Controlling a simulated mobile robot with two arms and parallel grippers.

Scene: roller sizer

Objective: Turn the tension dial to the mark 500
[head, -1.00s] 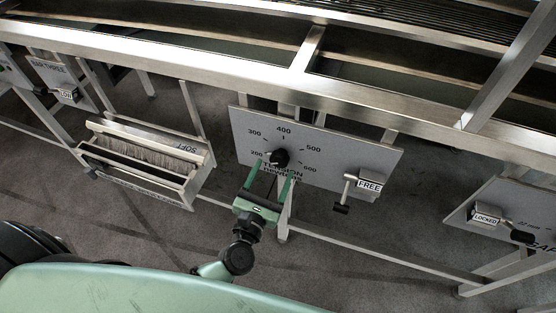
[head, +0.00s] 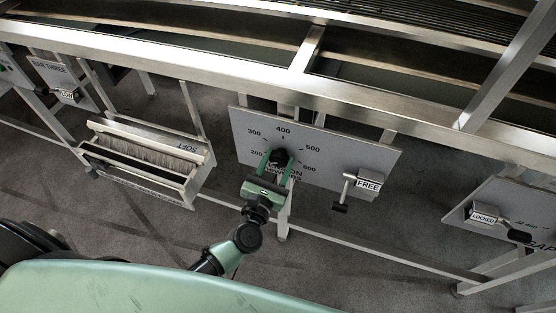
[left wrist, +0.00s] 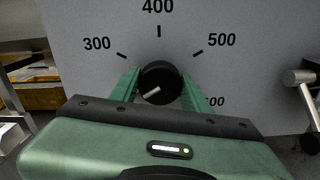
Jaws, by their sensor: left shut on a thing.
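The tension dial (head: 278,155) is a round black knob on a grey panel (head: 350,151) marked 200 to 600 in the head view. It also shows in the left wrist view (left wrist: 160,80), where its white pointer line points down and left, away from the 500 mark (left wrist: 221,40) at upper right. My left gripper (head: 277,161) is shut on the dial, with one green finger on each side. The 600 label is partly hidden and the 200 label is hidden in the left wrist view. My right gripper is not in view.
A lever with a FREE tag (head: 368,184) sits right of the dial on the panel. A brush tray marked SOFT (head: 190,148) hangs to the left. A LOCKED lever (head: 484,217) is at far right. A steel rail (head: 200,58) runs above the panel.

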